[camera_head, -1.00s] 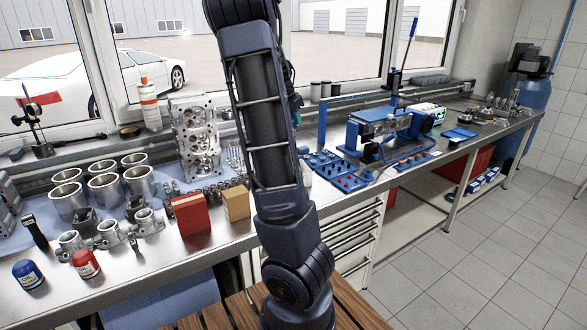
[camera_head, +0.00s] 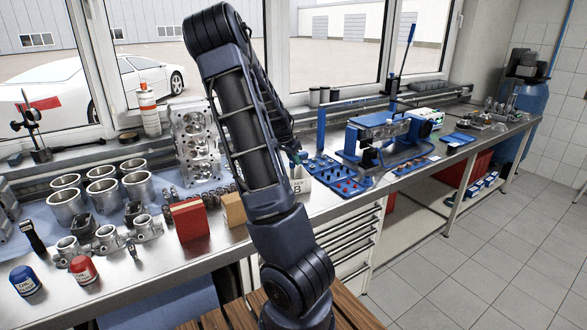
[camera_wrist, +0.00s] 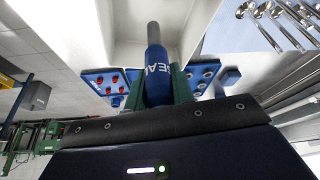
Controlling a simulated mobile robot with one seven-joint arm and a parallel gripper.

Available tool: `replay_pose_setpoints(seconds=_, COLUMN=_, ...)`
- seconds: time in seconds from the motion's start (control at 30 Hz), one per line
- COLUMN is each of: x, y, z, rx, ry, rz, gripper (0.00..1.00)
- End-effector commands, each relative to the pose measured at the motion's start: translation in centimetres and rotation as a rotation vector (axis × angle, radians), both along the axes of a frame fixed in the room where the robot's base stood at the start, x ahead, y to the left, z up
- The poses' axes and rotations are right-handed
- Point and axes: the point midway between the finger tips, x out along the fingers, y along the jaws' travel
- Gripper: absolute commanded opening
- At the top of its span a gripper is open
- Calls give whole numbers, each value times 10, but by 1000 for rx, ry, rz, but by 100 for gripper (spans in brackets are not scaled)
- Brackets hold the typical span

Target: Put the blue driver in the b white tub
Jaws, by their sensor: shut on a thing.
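The white tub (camera_head: 301,186) marked B stands on the bench, left of the blue trays. My arm hides part of it in the head view. My gripper (camera_wrist: 160,86) is shut on the blue driver (camera_wrist: 157,68), whose blue part with white lettering sits between green fingers and whose grey part points away from the wrist. White surfaces lie around and behind the driver in the wrist view; I cannot tell whether its end is inside the tub. In the head view the gripper is mostly hidden behind my arm, close to the tub.
Blue trays (camera_head: 340,178) with red pieces lie right of the tub. A red box (camera_head: 188,219) and a cardboard box (camera_head: 233,209) stand to the left. A cylinder head (camera_head: 195,145) stands behind. Several metal valves (camera_wrist: 275,20) show in the wrist view.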

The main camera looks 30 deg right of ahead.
Motion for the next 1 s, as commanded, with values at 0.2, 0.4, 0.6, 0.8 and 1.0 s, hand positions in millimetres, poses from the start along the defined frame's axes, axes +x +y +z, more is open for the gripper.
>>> replay_pose_setpoints(seconds=0.2, x=-1, y=0, z=-26, rx=0, ry=4, rz=-2, gripper=0)
replay_pose_setpoints(seconds=0.4, x=0, y=0, z=-41, rx=0, ry=2, rz=0, gripper=0)
replay_pose_setpoints(seconds=0.6, x=0, y=0, z=-41, rx=0, ry=1, rz=1, gripper=0)
replay_pose_setpoints(seconds=0.8, x=0, y=0, z=-43, rx=0, ry=1, rz=1, gripper=38)
replay_pose_setpoints(seconds=1.0, x=0, y=0, z=-43, rx=0, ry=1, rz=1, gripper=46)
